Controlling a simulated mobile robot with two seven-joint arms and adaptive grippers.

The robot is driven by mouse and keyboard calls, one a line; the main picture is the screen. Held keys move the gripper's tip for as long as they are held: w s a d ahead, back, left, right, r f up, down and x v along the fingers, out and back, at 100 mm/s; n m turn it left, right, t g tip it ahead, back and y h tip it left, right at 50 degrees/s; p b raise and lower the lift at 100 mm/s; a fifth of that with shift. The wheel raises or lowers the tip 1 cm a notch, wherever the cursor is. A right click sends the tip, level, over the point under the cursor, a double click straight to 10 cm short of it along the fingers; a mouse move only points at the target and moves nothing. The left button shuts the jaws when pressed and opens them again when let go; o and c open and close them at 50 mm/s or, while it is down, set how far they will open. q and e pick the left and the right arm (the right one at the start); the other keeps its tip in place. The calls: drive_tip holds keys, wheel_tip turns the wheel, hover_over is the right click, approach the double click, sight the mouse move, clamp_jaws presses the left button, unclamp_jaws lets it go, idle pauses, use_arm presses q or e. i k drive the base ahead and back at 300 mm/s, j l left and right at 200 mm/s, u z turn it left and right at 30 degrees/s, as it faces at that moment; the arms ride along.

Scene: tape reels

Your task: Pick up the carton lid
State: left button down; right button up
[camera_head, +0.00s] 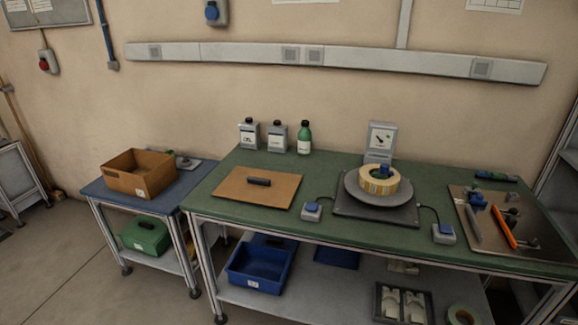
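The carton lid (232,188) looks like a flat brown cardboard panel with a short dark bar or handle on its middle. It lies flat on the left part of the green workbench top. An open brown carton (129,182) stands on the lower blue-topped side table to the left, apart from the lid. Neither of my grippers shows in the head view, so nothing is seen touching the lid.
Right of the lid stand a round turntable (352,203) with a tape reel (371,186) and a small blue-topped box (312,211). Bottles (304,138) stand behind the lid. A metal tray (482,250) with tools lies far right. The bench front edge (240,222) is clear.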

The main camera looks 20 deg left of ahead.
sight(265, 187)
drive_tip(key=u, duration=1.55)
drive_tip(key=i+l+z, duration=0.25)
drive_tip(key=i+j+z, duration=0.6)
drive_tip(key=i+j, duration=0.2)
drive_tip(key=j, duration=0.1)
